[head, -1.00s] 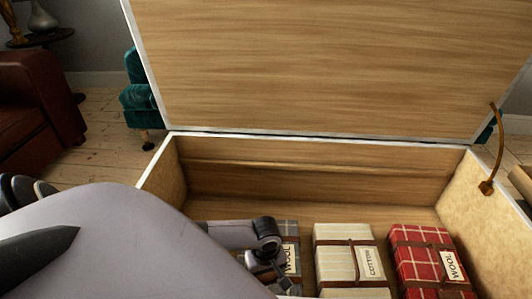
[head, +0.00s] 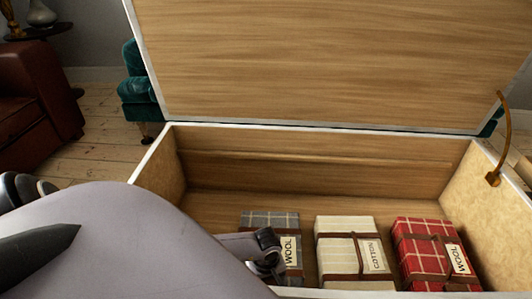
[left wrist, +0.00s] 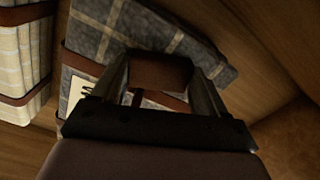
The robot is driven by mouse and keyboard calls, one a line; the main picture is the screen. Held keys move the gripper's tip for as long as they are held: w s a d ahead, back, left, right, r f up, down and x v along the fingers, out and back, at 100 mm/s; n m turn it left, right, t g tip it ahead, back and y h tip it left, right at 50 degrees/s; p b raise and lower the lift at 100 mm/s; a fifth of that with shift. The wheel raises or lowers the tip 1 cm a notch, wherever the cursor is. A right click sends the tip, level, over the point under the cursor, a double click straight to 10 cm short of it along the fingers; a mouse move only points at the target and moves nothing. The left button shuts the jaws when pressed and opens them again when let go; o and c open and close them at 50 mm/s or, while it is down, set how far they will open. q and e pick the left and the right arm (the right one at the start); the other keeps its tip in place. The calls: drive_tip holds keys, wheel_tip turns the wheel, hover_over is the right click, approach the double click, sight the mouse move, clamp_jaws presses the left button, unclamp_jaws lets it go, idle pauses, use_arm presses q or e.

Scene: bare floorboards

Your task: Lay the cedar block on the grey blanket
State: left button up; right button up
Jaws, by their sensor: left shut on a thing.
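The grey plaid blanket (head: 257,220) lies folded on the chest floor, strapped in brown and tagged WOOL. It also shows in the left wrist view (left wrist: 150,35). My left gripper (head: 268,262) is over the blanket's near part, inside the chest. In the left wrist view my left gripper (left wrist: 162,80) is shut on the cedar block (left wrist: 160,70), a small reddish-brown piece between the fingers. The block is in front of the blanket there; I cannot tell whether they touch. In the head view the block is hidden or too small to make out. My right gripper is not in view.
The open wooden chest (head: 155,165) has its lid (head: 330,60) raised behind, with a brown stay (head: 500,145) at right. A cream cotton blanket (head: 340,228) and a red plaid wool blanket (head: 420,240) lie to the right. Bare chest floor shows behind the blankets.

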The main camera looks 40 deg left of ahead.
use_arm(q)
drive_tip(key=o, duration=1)
drive_tip(key=shift+o, duration=0.2)
drive_tip(key=shift+r+p, duration=0.2)
drive_tip(key=shift+p, duration=0.1)
wheel_tip(320, 180, up, 7)
drive_tip(key=p, duration=0.3)
drive_tip(key=shift+f, duration=0.15)
wheel_tip(320, 180, up, 5)
drive_tip(key=shift+r+p, duration=0.1)
drive_tip(key=shift+p, duration=0.95)
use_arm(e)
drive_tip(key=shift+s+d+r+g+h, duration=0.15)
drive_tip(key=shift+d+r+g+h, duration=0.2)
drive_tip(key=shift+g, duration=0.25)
